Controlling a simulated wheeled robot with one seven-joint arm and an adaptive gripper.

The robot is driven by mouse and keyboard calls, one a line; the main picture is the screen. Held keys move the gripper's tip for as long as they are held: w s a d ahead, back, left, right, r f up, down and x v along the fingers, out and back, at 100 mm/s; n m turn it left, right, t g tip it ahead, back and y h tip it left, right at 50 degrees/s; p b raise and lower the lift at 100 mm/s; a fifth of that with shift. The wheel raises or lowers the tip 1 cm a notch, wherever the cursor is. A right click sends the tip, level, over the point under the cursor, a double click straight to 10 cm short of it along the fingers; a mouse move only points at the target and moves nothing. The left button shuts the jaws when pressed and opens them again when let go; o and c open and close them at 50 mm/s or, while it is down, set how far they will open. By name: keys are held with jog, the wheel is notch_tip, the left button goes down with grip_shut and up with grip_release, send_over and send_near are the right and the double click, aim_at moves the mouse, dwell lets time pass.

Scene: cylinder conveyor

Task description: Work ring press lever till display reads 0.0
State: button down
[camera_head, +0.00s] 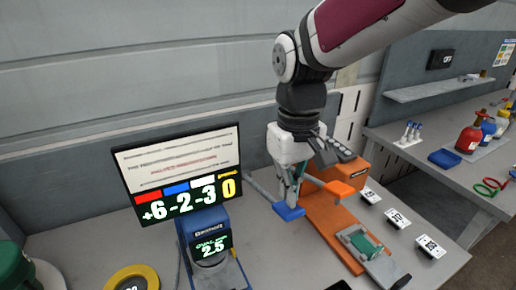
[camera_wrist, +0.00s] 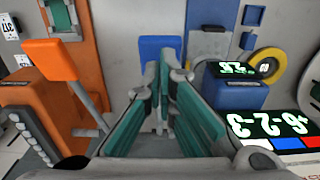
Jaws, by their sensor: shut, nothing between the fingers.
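The orange press (camera_head: 325,222) stands in the middle of the bench. It has a grey lever with a blue pad (camera_head: 289,212) and another with an orange pad (camera_head: 340,189). The blue pad (camera_wrist: 160,48) and orange pad (camera_wrist: 48,60) also show in the wrist view. My gripper (camera_head: 290,198) is shut and empty, pointing down right at the blue pad; I cannot tell whether it touches. A blue device with a small display (camera_head: 211,247) reads "OVAL 2.5". The larger screen (camera_head: 185,175) shows +6, -2, -3 and 0 under red, blue, white and yellow bars.
A yellow ring (camera_head: 131,279) lies at the front left, beside a green object (camera_head: 14,265). A grey plate with a green part (camera_head: 366,245) is at the press's front end. Several printed tags (camera_head: 398,218) lie to its right. Another bench (camera_head: 440,160) with bottles stands further right.

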jog(key=shift+f, duration=0.1)
jog(key=shift+f+b, duration=2.35)
jog(key=shift+f, duration=3.9)
jog(key=shift+s+r+p, duration=0.1)
jog(key=shift+r+p, duration=2.75)
jog(key=shift+r, duration=1.4)
jog(key=shift+r+p, duration=1.7)
jog(key=shift+r, duration=1.95)
jog(key=s+d+r+m+t+b, duration=0.1)
jog(key=s+d+r+m+t, duration=0.1)
jog(key=s+d, duration=0.3)
jog(key=s+d+r+m+t+b, duration=0.2)
jog(key=s+d+r+t, duration=0.1)
jog(key=s+d, duration=0.2)
jog(key=shift+s+d+m+t+b, duration=0.3)
jog(key=shift+s+d, duration=0.05)
jog(key=shift+s, duration=0.85)
